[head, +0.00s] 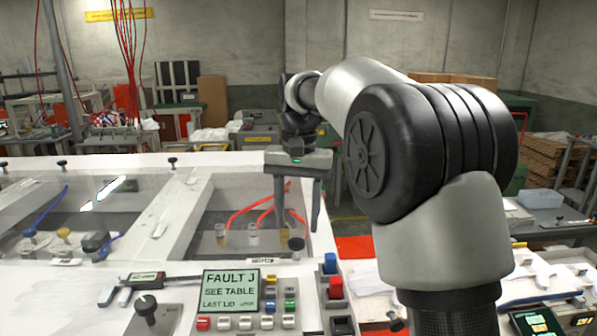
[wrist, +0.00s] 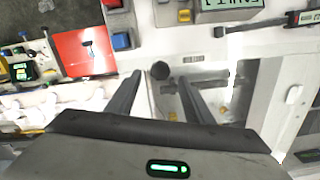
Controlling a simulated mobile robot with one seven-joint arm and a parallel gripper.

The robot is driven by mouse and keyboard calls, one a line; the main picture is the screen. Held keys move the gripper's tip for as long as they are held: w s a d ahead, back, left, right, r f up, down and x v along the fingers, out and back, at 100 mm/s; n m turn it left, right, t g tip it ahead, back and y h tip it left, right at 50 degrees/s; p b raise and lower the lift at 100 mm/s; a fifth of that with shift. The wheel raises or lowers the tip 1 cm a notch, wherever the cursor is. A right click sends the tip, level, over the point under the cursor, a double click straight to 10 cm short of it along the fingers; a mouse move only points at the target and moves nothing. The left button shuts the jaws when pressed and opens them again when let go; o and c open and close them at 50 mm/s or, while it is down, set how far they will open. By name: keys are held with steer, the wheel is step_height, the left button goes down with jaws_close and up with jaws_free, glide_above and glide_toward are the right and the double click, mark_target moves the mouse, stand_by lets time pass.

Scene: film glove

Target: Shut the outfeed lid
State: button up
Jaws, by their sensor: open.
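The machine's white top has compartments with clear covers. The right compartment (head: 235,215) holds red tubes and small vials. A label at its front edge is too small to read, so I cannot tell for certain which lid is the outfeed one. A black knob (head: 296,243) stands at this compartment's front right corner. My gripper (head: 297,228) points down, open and empty, over that corner. In the wrist view the knob (wrist: 160,70) shows between the tips of my gripper (wrist: 159,80). I cannot tell whether the fingers touch it.
A control panel with a screen (head: 231,290) reading "FAULT J, SEE TABLE, LAST LID" and coloured buttons stands in front. A caliper (head: 130,284) lies left of it. Blue and red switches (head: 333,275) are close to the knob's right. A left compartment (head: 75,215) holds blue tubes.

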step_height(320, 180, up, 12)
steer(key=p, duration=0.2)
steer(key=shift+d+r, duration=0.15)
steer(key=shift+w, duration=0.1)
